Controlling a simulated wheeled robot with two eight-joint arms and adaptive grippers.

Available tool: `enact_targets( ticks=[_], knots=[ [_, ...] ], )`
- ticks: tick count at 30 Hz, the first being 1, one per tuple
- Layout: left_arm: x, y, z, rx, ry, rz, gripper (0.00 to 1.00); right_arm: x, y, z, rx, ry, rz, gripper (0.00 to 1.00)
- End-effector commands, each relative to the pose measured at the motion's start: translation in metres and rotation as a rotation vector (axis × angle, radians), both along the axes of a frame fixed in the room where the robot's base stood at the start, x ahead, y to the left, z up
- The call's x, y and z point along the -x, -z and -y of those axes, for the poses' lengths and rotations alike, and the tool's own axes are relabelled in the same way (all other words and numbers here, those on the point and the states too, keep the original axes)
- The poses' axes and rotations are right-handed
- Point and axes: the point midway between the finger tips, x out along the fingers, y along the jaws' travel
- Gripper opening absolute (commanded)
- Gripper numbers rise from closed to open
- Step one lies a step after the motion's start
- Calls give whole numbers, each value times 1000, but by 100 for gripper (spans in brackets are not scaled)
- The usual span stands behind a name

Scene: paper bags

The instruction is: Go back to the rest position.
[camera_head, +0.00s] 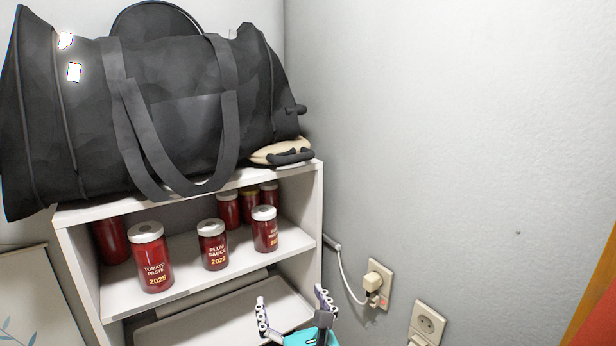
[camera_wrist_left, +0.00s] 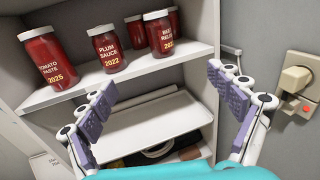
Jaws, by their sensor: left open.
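My left gripper (camera_head: 294,308) is at the bottom of the head view, in front of the white shelf unit (camera_head: 315,200). Its two fingers stand wide apart with nothing between them. In the left wrist view the left gripper (camera_wrist_left: 168,98) shows its purple finger pads, open and empty, facing the lower shelf. No paper bag is in view. My right gripper is in neither view.
Jars stand on the upper shelf: tomato paste (camera_head: 151,258), plum sauce (camera_head: 212,245), and several others. A large black bag (camera_head: 180,110) sits on top. A plug (camera_head: 375,283) and a socket (camera_head: 429,322) are on the wall at right.

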Motion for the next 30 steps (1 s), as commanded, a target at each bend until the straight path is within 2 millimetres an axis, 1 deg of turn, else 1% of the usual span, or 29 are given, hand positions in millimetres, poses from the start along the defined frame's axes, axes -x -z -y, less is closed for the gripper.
enact_targets(
  ticks=[1,8,11,14,17,20,23,24,26,27,29,30],
  knots=[
    [0,10,-7,32,-11,-8,92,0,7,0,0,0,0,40],
    [2,43,-31,186,-52,-34,92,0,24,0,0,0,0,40],
    [5,63,-44,277,-81,-47,92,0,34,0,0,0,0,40],
    [9,89,-61,396,-120,-61,92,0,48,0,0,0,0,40],
    [16,121,-80,547,-177,-73,92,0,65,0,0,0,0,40],
    [26,161,-101,738,-252,-78,92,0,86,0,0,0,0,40],
    [44,217,-125,999,-369,-69,92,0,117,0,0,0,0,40],
    [54,244,-135,1128,-430,-58,92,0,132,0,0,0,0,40],
    [70,285,-148,1338,-538,-30,92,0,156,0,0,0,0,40],
    [81,312,-154,1483,-615,-4,92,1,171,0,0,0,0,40],
    [99,350,-160,1696,-735,45,92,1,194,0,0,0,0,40],
    [109,373,-161,1832,-816,84,92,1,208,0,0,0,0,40]
  ],
)
